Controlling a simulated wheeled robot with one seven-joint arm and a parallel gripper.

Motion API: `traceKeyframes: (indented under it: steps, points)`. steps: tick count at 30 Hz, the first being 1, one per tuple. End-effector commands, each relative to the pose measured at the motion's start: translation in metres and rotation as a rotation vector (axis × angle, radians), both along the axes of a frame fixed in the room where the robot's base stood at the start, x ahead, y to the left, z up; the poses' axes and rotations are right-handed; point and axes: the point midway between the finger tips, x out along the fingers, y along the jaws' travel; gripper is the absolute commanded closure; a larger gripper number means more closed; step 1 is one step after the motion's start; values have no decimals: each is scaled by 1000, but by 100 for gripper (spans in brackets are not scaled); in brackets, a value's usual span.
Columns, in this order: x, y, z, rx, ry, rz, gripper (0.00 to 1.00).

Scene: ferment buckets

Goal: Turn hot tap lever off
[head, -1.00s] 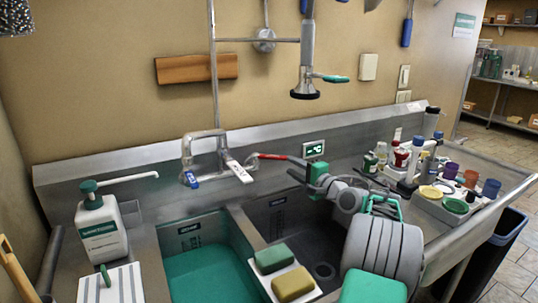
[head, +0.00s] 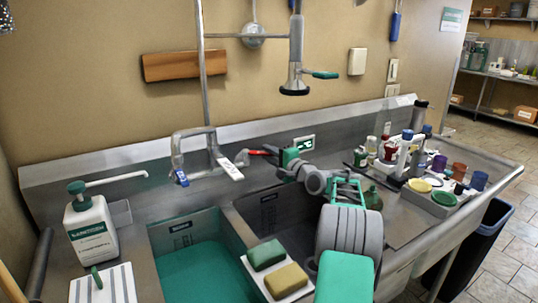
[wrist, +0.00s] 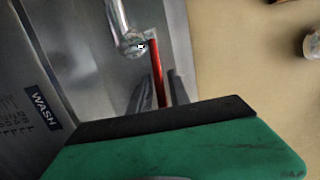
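The red hot tap lever (head: 256,152) sticks out to the right from the wall faucet (head: 176,150), its right end partly hidden by my gripper (head: 275,151). In the wrist view, the red lever (wrist: 157,70) runs from the metal tap body (wrist: 131,43) down between the two dark fingers of my gripper (wrist: 160,88). The fingers stand apart on either side of it, and I see a gap on each side. A blue-marked lever (head: 181,178) hangs at the faucet's left, and a white tag or spout (head: 231,169) is at its right.
The left basin (head: 190,255) holds green water, and the right basin (head: 265,212) lies under my arm. Two sponges (head: 267,255) sit on the divider. A sanitizer bottle (head: 92,232) stands at left. A spray head (head: 295,82) hangs above. Several bottles and cups crowd the right counter.

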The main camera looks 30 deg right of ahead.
Motion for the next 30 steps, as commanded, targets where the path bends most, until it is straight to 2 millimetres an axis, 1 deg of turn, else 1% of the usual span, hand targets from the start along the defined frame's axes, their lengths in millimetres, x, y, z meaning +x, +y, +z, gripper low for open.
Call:
traceKeyframes:
  steps: [1,6,8,30]
  points:
    - [0,0,0,0,0,0,82]
    - [0,0,0,0,0,0,96]
    - [0,0,0,0,0,0,100]
    - [0,0,0,0,0,1,100]
